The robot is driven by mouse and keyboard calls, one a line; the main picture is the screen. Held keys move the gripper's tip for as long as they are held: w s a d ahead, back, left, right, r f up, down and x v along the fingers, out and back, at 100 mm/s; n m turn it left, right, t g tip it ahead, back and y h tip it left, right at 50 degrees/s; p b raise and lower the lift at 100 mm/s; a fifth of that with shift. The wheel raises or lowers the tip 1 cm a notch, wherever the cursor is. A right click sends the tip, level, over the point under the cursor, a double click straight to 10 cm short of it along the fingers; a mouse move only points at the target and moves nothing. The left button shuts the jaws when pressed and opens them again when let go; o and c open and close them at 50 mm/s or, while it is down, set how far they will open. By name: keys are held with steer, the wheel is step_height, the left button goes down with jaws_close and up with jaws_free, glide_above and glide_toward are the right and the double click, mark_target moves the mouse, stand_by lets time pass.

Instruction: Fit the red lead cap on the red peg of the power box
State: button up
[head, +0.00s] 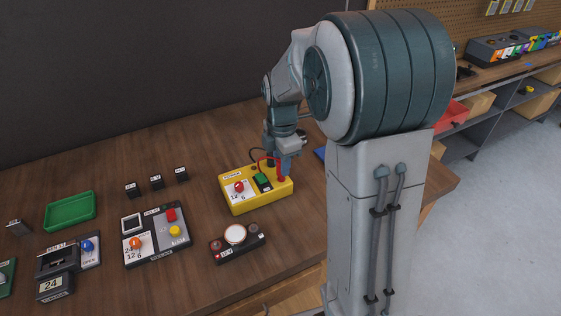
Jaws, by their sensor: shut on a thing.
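The yellow power box (240,200) sits on the wooden table near the middle of the head view. It has a red knob (238,187) on a white dial at its left and a green button (263,181). My gripper (283,172) points down over the box's right end and is shut on the red lead cap (281,178). A thin red lead (266,158) arches from the cap over the box. A black part (270,163) stands at the box's back edge. I cannot make out the red peg, or whether the cap touches it.
A dark panel with a white round button (235,234) lies in front of the box. A grey control panel (155,240) and a green tray (70,211) lie to the left. Several small black blocks (157,182) stand behind. My arm hides the table's right part.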

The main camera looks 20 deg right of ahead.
steer(key=shift+f+b, duration=0.75)
steer(key=shift+f, duration=0.2)
stand_by(0.4)
steer(key=o, duration=1.5)
steer(key=shift+r, duration=0.1)
steer(key=shift+r+p, duration=2.95)
steer(key=shift+r, duration=1.05)
